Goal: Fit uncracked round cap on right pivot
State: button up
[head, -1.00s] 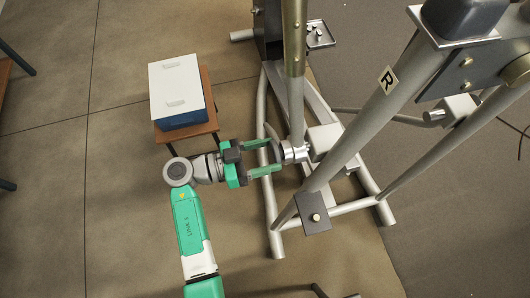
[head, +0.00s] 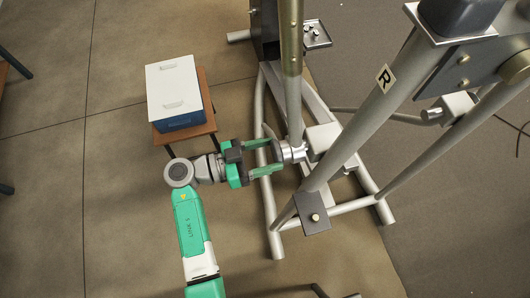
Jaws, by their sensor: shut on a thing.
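My gripper (head: 279,156) reaches in from the left with its two green fingers closed around a round silver cap (head: 288,152). The cap is at the end of a short metal pivot (head: 303,152) by a light grey block (head: 324,139), at the foot of an upright tube. The cap is in line with the pivot and looks touching or nearly so; I cannot tell whether it is seated. The fingers hide part of it, and its face is too small to show cracks. A label "R" (head: 384,77) is on the thick slanted tube to the right.
A blue box with a white lid (head: 173,84) stands on a small wooden stool (head: 188,131) behind my gripper. A small tray (head: 316,35) with small parts is on the machine's far side. Frame tubes (head: 273,205) crowd the right; floor at left is open.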

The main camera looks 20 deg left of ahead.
jog(key=shift+d, duration=0.15)
jog(key=o, duration=1.4)
jog(key=shift+w, duration=0.1)
jog(key=v, duration=0.7)
jog(key=shift+s+a+b, duration=0.25)
jog(key=shift+a+b, duration=0.05)
jog(key=shift+a, duration=0.05)
